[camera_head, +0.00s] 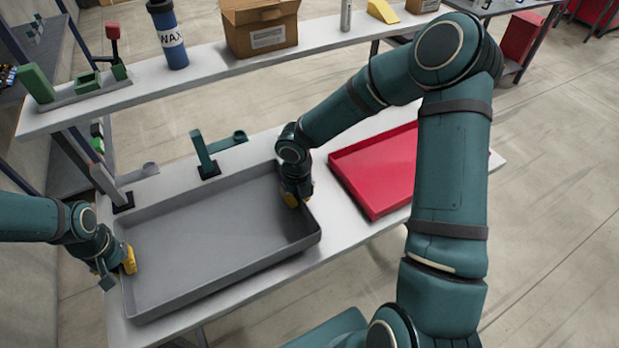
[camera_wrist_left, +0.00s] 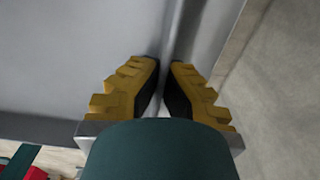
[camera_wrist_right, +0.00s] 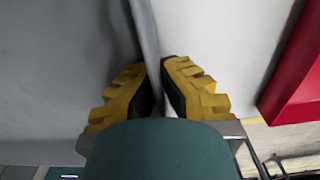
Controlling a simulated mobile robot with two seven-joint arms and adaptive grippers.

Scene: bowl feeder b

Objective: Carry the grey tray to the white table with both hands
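The grey tray (camera_head: 215,228) is wide, shallow and empty, and lies flat on a pale bench (camera_head: 345,232). I cannot tell whether it is raised at all. My left gripper (camera_head: 128,262) is at the tray's left end; in the left wrist view its yellow fingers (camera_wrist_left: 165,70) close on the tray wall from both sides. My right gripper (camera_head: 292,200) is at the tray's right end; in the right wrist view its fingers (camera_wrist_right: 158,68) pinch that wall. No separate white table can be made out with certainty.
A red tray (camera_head: 382,168) lies on the bench just right of the grey one. A dark green fixture (camera_head: 204,155) stands behind the grey tray. A raised shelf (camera_head: 205,67) at the back holds a WAX bottle (camera_head: 168,35) and a cardboard box (camera_head: 260,28). Open floor (camera_head: 560,215) lies to the right.

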